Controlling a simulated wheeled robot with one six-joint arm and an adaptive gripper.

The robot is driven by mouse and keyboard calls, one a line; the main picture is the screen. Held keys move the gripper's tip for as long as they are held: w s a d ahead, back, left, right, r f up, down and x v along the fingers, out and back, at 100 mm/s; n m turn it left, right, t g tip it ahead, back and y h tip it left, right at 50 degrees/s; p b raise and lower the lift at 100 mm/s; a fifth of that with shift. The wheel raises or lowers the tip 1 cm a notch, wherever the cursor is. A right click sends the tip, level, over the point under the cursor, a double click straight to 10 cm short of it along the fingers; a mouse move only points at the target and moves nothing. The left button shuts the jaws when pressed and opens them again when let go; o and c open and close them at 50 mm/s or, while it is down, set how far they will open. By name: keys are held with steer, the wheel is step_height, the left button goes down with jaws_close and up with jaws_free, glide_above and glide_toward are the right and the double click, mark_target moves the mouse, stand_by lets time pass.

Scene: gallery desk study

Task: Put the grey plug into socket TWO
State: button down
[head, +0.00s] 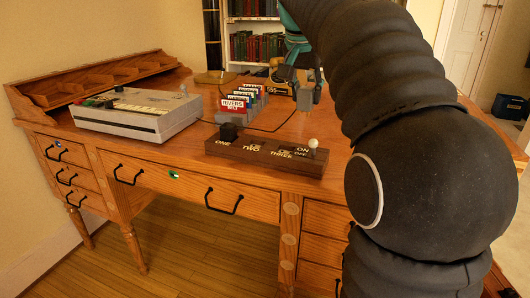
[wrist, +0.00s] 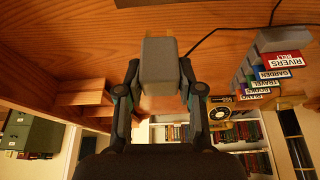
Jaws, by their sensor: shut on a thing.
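My gripper (head: 294,78) is shut on the grey plug (head: 304,100), above the desk and behind the right part of the socket block. In the wrist view the gripper (wrist: 160,88) has a finger on each side of the blocky grey plug (wrist: 158,62). The dark wooden socket block (head: 232,150) lies near the desk's front edge, marked ONE, TWO, THREE and ON/OFF. A black plug (head: 228,131) stands at ONE. Socket TWO (head: 252,145) and THREE look free of plugs.
A light-topped switch lever (head: 313,145) stands at the block's right end. A rack of labelled cards (head: 240,104) stands behind the block, with a dark cable beside it. A grey keyed device (head: 138,112) sits left. A yellow-black item (wrist: 220,113) lies behind.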

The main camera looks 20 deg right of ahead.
steer(key=shift+w+a+n, duration=0.15)
steer(key=shift+w+n, duration=0.05)
steer(key=shift+n, duration=0.1)
steer(key=w+a+f, duration=0.1)
steer(key=a+f, duration=0.1)
steer(key=a, duration=0.1)
steer(key=w+a+f, duration=0.2)
steer(key=a, duration=0.2)
steer(key=w+a+f+b, duration=0.1)
steer(key=a+f, duration=0.1)
steer(key=a, duration=0.1)
steer(key=shift+w+a+f, duration=0.15)
steer(key=shift+a+f, duration=0.05)
steer(key=shift+f, duration=0.15)
steer(key=shift+f+b, duration=0.35)
steer(key=shift+f, duration=1.65)
steer(key=shift+f, duration=0.15)
steer(key=c, duration=0.7)
jaws_free()
